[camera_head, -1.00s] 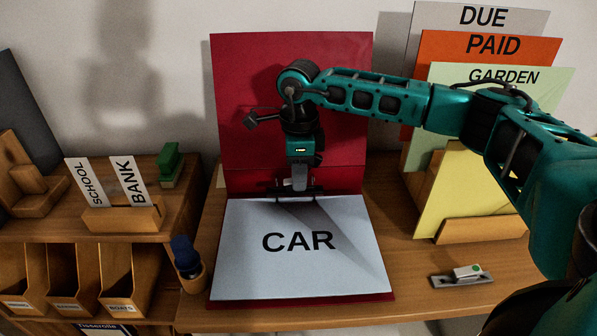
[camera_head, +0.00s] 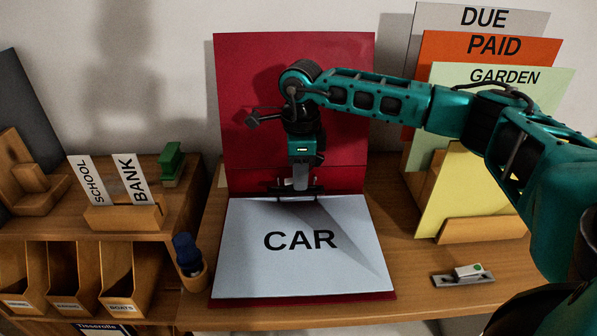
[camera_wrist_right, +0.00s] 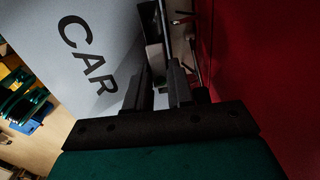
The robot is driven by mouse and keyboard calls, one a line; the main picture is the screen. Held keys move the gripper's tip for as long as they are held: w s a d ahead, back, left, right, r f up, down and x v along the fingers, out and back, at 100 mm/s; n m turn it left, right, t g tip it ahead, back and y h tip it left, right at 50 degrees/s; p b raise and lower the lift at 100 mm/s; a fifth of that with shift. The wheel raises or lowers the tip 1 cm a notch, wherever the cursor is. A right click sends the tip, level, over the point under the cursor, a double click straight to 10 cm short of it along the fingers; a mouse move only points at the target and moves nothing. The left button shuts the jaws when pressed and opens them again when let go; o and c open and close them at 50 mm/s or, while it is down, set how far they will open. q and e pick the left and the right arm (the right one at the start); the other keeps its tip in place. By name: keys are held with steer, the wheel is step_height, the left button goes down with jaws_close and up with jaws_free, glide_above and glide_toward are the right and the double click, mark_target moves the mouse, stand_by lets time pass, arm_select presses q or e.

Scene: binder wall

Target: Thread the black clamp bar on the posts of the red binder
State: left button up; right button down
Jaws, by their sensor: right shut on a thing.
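The red binder (camera_head: 240,110) stands open, its back cover upright against the wall and its front part flat on the shelf. White sheets marked CAR (camera_head: 265,270) lie on it; they also show in the wrist view (camera_wrist_right: 85,40). My right gripper (camera_head: 300,188) points down at the binder's fold and is shut on the black clamp bar (camera_head: 277,193). The bar lies across the top edge of the sheets. In the wrist view thin metal parts, perhaps the posts (camera_wrist_right: 191,45), show beyond the fingers. Whether the bar is around the posts I cannot tell. My left gripper is out of view.
Upright folders, including GARDEN (camera_head: 550,100), stand at the right. A blue-topped item in a wooden cup (camera_head: 190,260) stands close left of the binder. Wooden trays (camera_head: 125,280) are farther left.

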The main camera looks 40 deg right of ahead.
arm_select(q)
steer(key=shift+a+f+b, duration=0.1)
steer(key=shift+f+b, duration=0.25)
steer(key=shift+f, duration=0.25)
arm_select(e)
steer(key=shift+s+a+f, duration=0.15)
steer(key=shift+f, duration=0.4)
steer(key=shift+s+a+f, duration=0.1)
steer(key=shift+s+f, duration=0.05)
steer(key=shift+f, duration=0.4)
steer(key=shift+w+d+f, duration=0.15)
steer(key=shift+f, duration=0.05)
steer(key=shift+w+d+f, duration=0.1)
steer(key=shift+w, duration=0.05)
steer(key=shift+r, duration=0.25)
arm_select(q)
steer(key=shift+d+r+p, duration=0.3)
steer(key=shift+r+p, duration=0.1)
steer(key=shift+p, duration=0.1)
arm_select(e)
steer(key=shift+d+r+g, duration=0.25)
steer(key=shift+d+g, duration=0.05)
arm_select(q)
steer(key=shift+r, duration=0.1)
